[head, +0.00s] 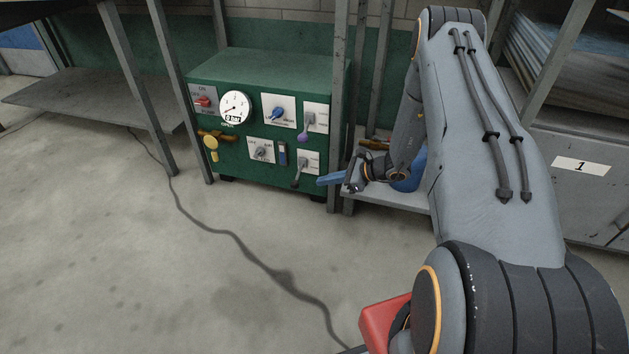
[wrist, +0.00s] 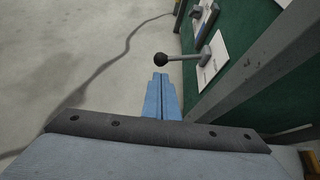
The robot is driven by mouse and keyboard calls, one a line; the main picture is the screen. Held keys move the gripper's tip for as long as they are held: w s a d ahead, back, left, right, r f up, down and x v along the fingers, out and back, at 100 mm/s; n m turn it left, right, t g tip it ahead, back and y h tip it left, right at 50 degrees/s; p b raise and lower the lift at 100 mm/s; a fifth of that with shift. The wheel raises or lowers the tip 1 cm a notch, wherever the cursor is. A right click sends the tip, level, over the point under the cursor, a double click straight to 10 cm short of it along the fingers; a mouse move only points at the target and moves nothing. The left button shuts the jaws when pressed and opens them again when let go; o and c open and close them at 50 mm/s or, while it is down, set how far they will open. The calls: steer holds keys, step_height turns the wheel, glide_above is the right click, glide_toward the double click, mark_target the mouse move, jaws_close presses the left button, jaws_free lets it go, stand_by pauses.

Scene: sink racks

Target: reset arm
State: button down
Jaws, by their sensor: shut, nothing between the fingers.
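My arm reaches forward on the right of the head view and bends down at its far end. My gripper (head: 325,181) has blue fingers and points left, in front of the right side of a green control box (head: 264,83). In the wrist view the blue fingers (wrist: 160,86) are shut together with nothing between them. A lever with a black ball knob (wrist: 160,59) stands just beyond the fingertips, apart from them as far as I can tell. In the head view this lever (head: 297,181) is at the lower right of the box.
The box front carries a round gauge (head: 235,107), a red switch (head: 204,101), a blue knob (head: 278,114) and a yellow handle (head: 211,148). A grey metal post (head: 337,100) stands close beside my gripper. A cable (head: 240,243) crosses the open floor at left.

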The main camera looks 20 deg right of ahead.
steer(key=shift+s+d+r, duration=0.3)
steer(key=shift+d, duration=0.2)
